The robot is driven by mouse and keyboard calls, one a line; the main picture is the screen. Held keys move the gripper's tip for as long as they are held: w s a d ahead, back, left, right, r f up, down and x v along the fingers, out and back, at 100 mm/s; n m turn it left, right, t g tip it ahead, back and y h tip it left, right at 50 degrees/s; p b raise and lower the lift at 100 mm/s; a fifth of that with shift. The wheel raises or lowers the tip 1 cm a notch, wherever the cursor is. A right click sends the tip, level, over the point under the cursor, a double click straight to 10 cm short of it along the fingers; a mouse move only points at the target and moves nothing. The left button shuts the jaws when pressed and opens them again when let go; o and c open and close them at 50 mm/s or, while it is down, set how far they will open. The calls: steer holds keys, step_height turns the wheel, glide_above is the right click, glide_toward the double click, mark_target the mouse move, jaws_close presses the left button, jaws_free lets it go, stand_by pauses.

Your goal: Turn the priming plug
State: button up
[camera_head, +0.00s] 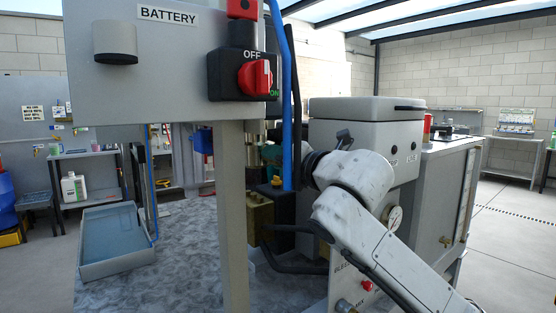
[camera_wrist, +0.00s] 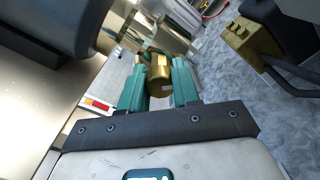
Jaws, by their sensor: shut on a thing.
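The priming plug, a short brass cylinder (camera_wrist: 159,76), sits between the two green fingers of my gripper (camera_wrist: 158,84) in the wrist view. The fingers are closed against its sides. Shiny metal parts (camera_wrist: 160,38) lie just beyond the plug; I cannot tell how it joins them. In the head view my white arm reaches in from the lower right, and its end is mostly hidden behind the blue hose and dark pipes. The plug cannot be made out there.
A grey battery panel with a red OFF/ON switch (camera_head: 254,76) stands in front on a post (camera_head: 233,220). A blue hose (camera_head: 287,110) runs down beside my arm. A brass block (camera_head: 260,212) sits below. A grey cabinet (camera_head: 365,140) stands behind; a shallow tray (camera_head: 88,268) lies at left.

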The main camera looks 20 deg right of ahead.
steer(key=shift+f, duration=0.25)
steer(key=o, duration=1)
steer(key=shift+r, duration=0.15)
steer(key=shift+o, duration=0.2)
steer(key=v, duration=1)
steer(key=shift+s+b, duration=0.35)
steer(key=shift+b, duration=0.05)
steer(key=shift+d, duration=0.1)
